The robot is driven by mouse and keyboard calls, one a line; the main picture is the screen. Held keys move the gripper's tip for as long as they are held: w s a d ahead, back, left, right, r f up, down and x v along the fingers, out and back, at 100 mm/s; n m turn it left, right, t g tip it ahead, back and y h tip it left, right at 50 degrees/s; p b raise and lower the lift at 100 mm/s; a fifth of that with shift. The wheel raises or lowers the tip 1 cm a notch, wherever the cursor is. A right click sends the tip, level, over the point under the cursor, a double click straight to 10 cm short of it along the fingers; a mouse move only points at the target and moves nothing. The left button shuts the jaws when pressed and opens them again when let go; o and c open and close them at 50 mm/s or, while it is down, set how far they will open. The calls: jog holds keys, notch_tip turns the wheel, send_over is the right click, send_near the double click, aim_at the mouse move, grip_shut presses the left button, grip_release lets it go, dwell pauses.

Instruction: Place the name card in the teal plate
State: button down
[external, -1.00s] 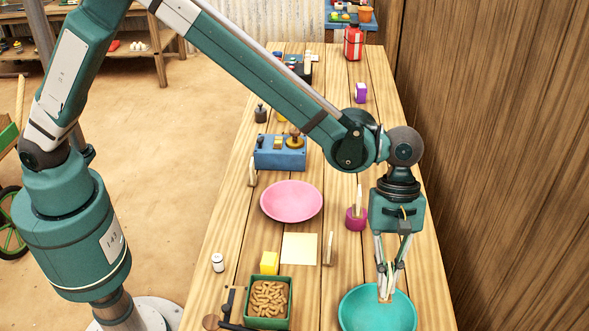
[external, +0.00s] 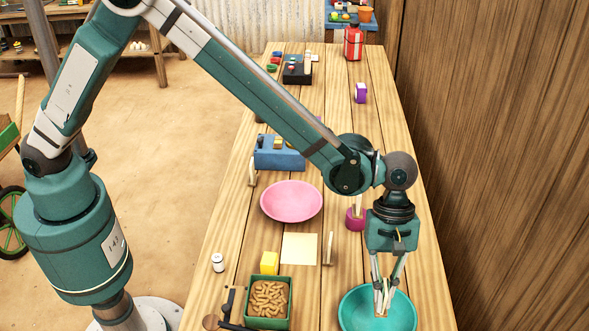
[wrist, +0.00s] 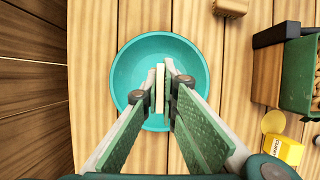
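The teal plate (external: 352,318) is a wide shallow dish near the front right of the table; it also shows in the wrist view (wrist: 128,72). My gripper (external: 382,311) is over the plate with its fingertips low, within the rim's outline. Its fingers (wrist: 160,85) are closed about a thin cream upright piece, the name card (wrist: 160,92), which stands out between the tips. In the external view only a small part of the card shows. I cannot tell whether its lower edge touches the plate.
A pink plate (external: 291,201), a cream sheet (external: 299,248), a small upright card (external: 329,248) and a magenta holder (external: 355,219) lie farther back. A green box of brown pieces (external: 268,298) and a yellow block (external: 269,262) stand left. A wooden wall (external: 480,150) runs along the right.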

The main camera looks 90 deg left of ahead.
jog(key=shift+f+b, duration=0.65)
jog(key=shift+f, duration=1.75)
jog(key=c, duration=2.6)
grip_release()
jog(key=shift+o, duration=0.2)
jog(key=shift+r+p, duration=1)
jog(key=shift+r, duration=2.5)
